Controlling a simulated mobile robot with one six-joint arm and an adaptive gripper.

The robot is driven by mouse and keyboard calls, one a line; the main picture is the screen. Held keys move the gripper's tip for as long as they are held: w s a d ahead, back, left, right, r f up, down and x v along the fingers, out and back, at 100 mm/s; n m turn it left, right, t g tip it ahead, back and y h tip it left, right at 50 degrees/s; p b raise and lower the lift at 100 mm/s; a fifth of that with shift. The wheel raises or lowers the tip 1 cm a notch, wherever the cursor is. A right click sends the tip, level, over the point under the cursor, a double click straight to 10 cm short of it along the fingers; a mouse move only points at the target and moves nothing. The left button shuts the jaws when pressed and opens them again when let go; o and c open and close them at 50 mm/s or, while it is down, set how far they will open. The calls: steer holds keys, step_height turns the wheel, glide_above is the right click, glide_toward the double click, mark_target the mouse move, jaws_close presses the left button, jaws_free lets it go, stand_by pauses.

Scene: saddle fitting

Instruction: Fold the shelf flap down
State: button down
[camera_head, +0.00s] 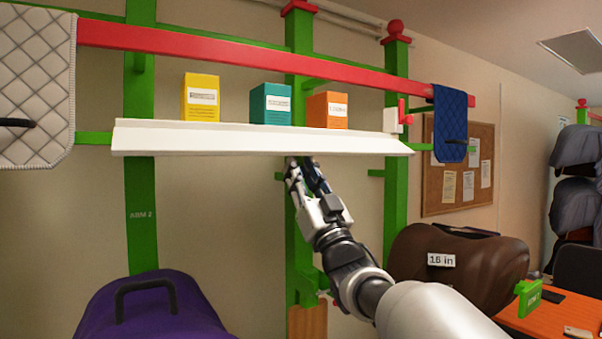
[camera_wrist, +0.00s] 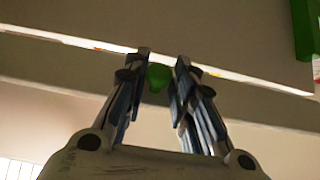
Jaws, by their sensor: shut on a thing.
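The white shelf flap (camera_head: 250,139) stretches across the green posts, raised, with its long front face toward me. Its pale underside edge also shows in the wrist view (camera_wrist: 240,62). My gripper (camera_head: 303,163) reaches up to just below the flap's lower edge, near its middle. In the wrist view my gripper's fingers (camera_wrist: 160,72) are closed around a small green knob (camera_wrist: 158,78) under the flap. The fingers hide part of the knob, and what it is fixed to cannot be seen clearly.
Yellow (camera_head: 201,97), teal (camera_head: 270,104) and orange (camera_head: 328,109) boxes stand on the shelf. A red bar (camera_head: 230,47) runs above.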

mark_target(306, 155)
steer(key=r+g+p, duration=0.1)
steer(key=p, duration=0.1)
steer(key=s+d+r+g+h+p, duration=0.1)
steer(key=p, duration=0.1)
steer(key=s+r+g+h+p, duration=0.1)
steer(key=p, duration=0.2)
steer(key=shift+d, duration=0.15)
steer(key=shift+d+g+p, duration=0.1)
steer(key=shift+g+p, duration=0.2)
steer(key=shift+p, duration=0.35)
steer(key=shift+s, duration=0.1)
steer(key=shift+f, duration=0.1)
steer(key=c, duration=1.4)
jaws_free()
